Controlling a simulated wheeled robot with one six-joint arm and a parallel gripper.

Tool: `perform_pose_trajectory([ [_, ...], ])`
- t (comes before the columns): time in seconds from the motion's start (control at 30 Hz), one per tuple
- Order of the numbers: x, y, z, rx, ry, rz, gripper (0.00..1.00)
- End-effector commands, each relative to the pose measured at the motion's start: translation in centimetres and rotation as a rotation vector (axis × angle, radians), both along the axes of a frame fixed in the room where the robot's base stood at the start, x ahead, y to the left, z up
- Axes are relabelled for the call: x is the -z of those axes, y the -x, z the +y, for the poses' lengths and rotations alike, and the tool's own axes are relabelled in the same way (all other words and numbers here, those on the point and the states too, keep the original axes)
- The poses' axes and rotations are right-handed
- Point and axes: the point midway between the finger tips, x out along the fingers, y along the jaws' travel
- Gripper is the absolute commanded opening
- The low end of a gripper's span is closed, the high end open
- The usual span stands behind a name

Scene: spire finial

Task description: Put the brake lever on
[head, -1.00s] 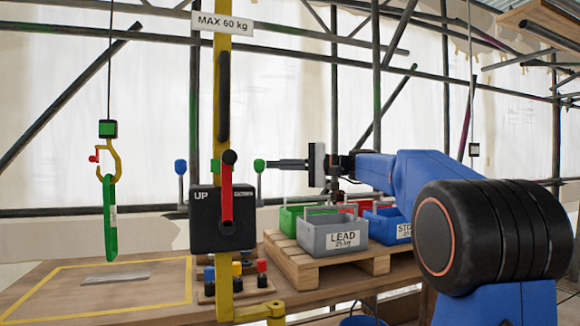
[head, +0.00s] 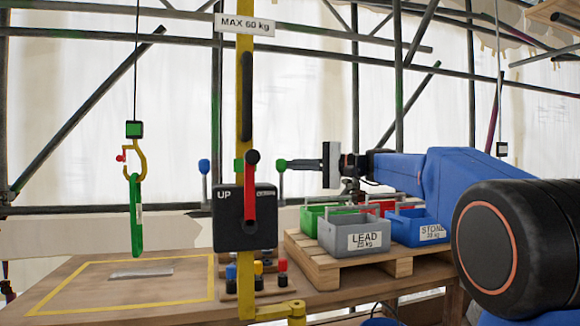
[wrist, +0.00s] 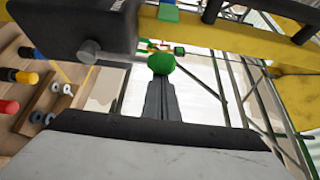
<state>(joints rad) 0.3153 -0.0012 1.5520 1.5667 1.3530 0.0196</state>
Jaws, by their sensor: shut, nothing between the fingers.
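The black hoist box (head: 249,217) marked "UP" is fixed to the yellow post. A red handle (head: 251,195) with a black knob stands upright on its front. A lever with a green knob (head: 281,164) rises at the box's right, and one with a blue knob (head: 204,166) at its left. No label shows which is the brake lever. My gripper (head: 293,164) is shut and empty, its tips level with the green knob at its right side. In the wrist view the green knob (wrist: 161,63) sits right at the fingertips; I cannot tell if they touch.
A yellow hook (head: 138,158) with a green sling (head: 136,215) hangs at left above a yellow-marked area holding a flat grey piece (head: 142,273). Grey, green, red and blue weight bins (head: 353,238) stand on a pallet at right.

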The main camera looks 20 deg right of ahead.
Motion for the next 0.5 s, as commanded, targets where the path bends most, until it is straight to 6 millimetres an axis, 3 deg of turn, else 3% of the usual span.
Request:
perform_pose_trajectory([
  [0.27, -0.1, 0.7, 0.0, 0.0, 0.0, -0.058, 0.0],
  [0.5, -0.1, 2.4, 0.0, 0.001, -0.001, -0.217, 0.0],
])
